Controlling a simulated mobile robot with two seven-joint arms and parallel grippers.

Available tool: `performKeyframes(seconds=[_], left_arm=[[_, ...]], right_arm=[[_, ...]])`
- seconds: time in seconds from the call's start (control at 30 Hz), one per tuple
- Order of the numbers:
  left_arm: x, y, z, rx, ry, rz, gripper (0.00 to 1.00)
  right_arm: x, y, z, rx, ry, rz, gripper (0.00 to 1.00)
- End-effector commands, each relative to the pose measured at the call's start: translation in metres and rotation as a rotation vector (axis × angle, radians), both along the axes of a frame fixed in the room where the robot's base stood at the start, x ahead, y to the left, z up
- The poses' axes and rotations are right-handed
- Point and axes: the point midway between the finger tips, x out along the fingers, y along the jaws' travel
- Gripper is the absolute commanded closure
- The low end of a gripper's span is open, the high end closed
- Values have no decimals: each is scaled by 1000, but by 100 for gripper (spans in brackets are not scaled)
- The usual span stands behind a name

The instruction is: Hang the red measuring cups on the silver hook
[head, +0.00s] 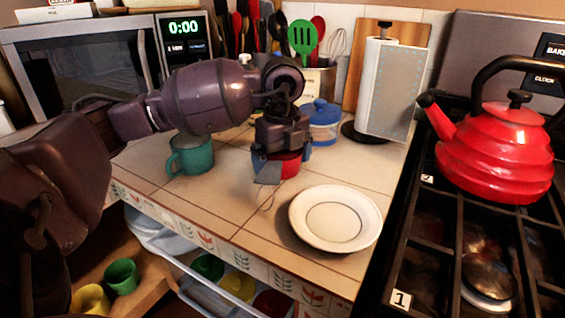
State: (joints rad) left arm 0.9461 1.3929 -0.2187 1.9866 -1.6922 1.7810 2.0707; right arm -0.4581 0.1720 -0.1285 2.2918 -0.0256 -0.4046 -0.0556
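My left gripper (284,167) points down over the tiled counter, between the teal mug and the white plate. A red rounded thing (287,167) shows at its fingers. It may be the red measuring cups, but the gripper hides most of it. I cannot tell whether the fingers are closed on it or only around it. A thin curved line shows just below the fingers. Several red utensils stand among the others at the back wall, too small to tell apart. I cannot make out a silver hook. My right gripper is not in view.
A white plate (335,218) lies near the counter's front edge, with a teal mug (191,155) to the left. A blue-lidded jar (322,122) and paper towel holder (383,90) stand behind. A red kettle (497,150) sits on the stove. Below are shelves with coloured cups.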

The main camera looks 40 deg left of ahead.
Motion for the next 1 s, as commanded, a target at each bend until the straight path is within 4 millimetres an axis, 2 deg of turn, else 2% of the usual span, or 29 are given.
performKeyframes(seconds=[0.2,0.4,0.63,0.77,0.87,1.0], left_arm=[[0,0,1,0,-3,0,2],[0,0,1,0,-3,0,32],[0,0,2,-1,-3,0,34],[0,0,10,-1,-7,0,34],[0,0,25,0,-10,0,34],[0,0,57,-1,-16,0,34]], right_arm=[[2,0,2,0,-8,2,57],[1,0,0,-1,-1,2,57],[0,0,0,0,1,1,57],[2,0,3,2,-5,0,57],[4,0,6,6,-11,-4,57],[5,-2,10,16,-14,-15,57]])
